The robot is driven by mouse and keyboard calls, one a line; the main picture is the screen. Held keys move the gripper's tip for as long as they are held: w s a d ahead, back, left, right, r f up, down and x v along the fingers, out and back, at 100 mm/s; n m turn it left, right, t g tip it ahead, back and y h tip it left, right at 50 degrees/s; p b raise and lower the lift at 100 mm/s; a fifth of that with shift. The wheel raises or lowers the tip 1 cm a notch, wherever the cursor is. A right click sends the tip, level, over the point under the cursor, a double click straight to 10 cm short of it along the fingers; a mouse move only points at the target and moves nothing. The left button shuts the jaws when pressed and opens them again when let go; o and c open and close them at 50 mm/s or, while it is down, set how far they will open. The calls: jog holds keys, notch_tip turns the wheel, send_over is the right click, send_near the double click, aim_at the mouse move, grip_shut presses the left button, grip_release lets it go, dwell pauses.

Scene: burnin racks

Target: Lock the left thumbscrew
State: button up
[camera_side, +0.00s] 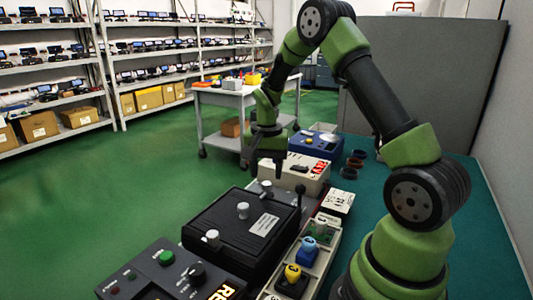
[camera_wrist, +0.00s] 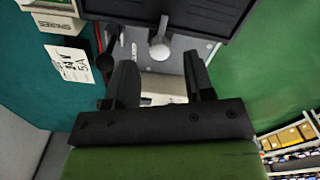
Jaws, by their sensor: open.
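A black test box (camera_side: 240,234) stands on the bench in the side view, with silver-white thumbscrew knobs along it. One knob (camera_side: 267,186) is at its far edge, one (camera_side: 243,210) on its top and one (camera_side: 212,238) at its near edge. I cannot tell for sure which is the left thumbscrew. My gripper (camera_side: 266,160) points down above and beyond the far-edge knob. In the wrist view my gripper (camera_wrist: 160,72) is open and empty; a silver knob (camera_wrist: 159,47) shows ahead between its fingers, beside the black box (camera_wrist: 190,8), apparently untouched.
A black ball-topped lever (camera_side: 299,190) stands upright right of the box; its ball (camera_wrist: 107,61) shows left of my fingers. A beige unit (camera_side: 303,172) lies behind. A tray with blue (camera_side: 307,250) and yellow-knobbed parts (camera_side: 292,275) and a control panel (camera_side: 165,275) are nearer.

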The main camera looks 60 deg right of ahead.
aim_at(266, 183)
notch_tip(266, 183, up, 7)
dwell(0.3)
jog(key=s+a+r+n+t, duration=0.4)
jog(key=s+a+r+n, duration=0.15)
jog(key=a+r, duration=0.5)
jog(key=s+a+n+t+y, duration=0.2)
jog(key=s+a+n+t, duration=0.1)
jog(key=s+a, duration=0.4)
jog(key=s+r+n, duration=0.1)
jog(key=s, duration=0.2)
jog(key=shift+s, duration=0.2)
dwell(0.7)
